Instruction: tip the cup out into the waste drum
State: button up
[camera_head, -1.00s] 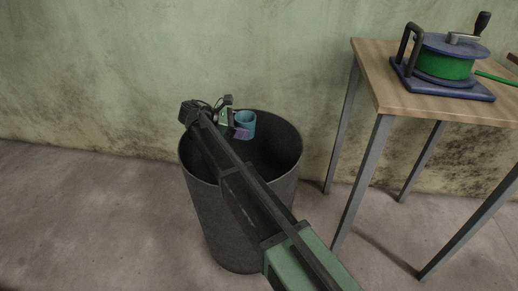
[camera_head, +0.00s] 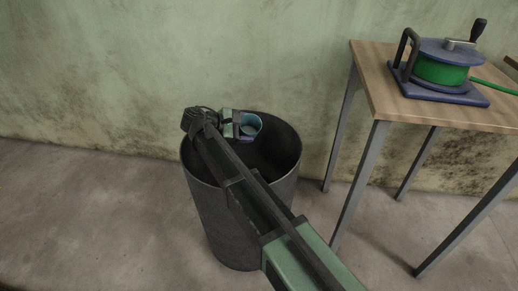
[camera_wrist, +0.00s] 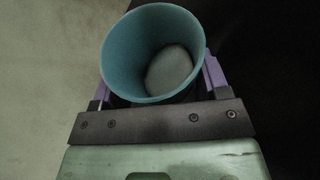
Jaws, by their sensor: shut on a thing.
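The teal cup (camera_head: 251,122) is over the mouth of the dark waste drum (camera_head: 228,225), toward its back rim. My gripper (camera_head: 246,132) is shut on the cup, with its purple fingers on either side. In the wrist view the cup (camera_wrist: 120,52) sits between the fingers with its mouth facing the camera. A grey rounded shape (camera_wrist: 170,70) shows inside it; I cannot tell if it is loose content or the cup's floor. In the head view the cup looks tilted. The bottom of the drum is dark, and my arm hides part of its rim.
A wooden-topped table (camera_head: 420,112) with metal legs stands right of the drum. A blue and green hand-cranked reel (camera_head: 445,65) sits on it. The wall (camera_head: 100,70) is close behind the drum. The floor (camera_head: 90,225) to the left is clear.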

aim_at(249, 135)
jog(key=shift+s+d+r+m+t, duration=0.15)
jog(key=shift+s+r+m+t, duration=0.15)
jog(key=shift+s+m, duration=0.15)
jog(key=shift+s+r+m+t+p, duration=0.2)
jog(key=shift+r+m+t+p, duration=0.2)
jog(key=shift+m, duration=0.15)
dwell(0.3)
jog(key=shift+d+r+m+t+y, duration=0.1)
jog(key=shift+r+m+t+y, duration=0.25)
jog(key=shift+m+t, duration=0.15)
dwell(0.6)
jog(key=shift+s+d+r+m+t+p, duration=0.1)
jog(key=shift+s+r+m+t+p, duration=0.05)
jog(key=shift+r+m+t, duration=0.4)
jog(key=shift+s+r+m+t+p, duration=0.15)
jog(key=shift+r+m+t, duration=0.15)
jog(key=shift+m, duration=0.35)
dwell(1.4)
jog(key=shift+s+d+r+m+t, duration=0.15)
jog(key=shift+s+m+t, duration=0.15)
jog(key=shift+s, duration=0.15)
jog(key=shift+s+d+r+m+t, duration=0.15)
jog(key=shift+s+m, duration=0.15)
jog(key=shift+s, duration=0.1)
dwell(0.5)
jog(key=shift+s+d+r+m+t, duration=0.1)
jog(key=shift+s+r+m+t, duration=0.25)
jog(key=shift+m, duration=0.25)
dwell(0.7)
jog(key=shift+w, duration=0.15)
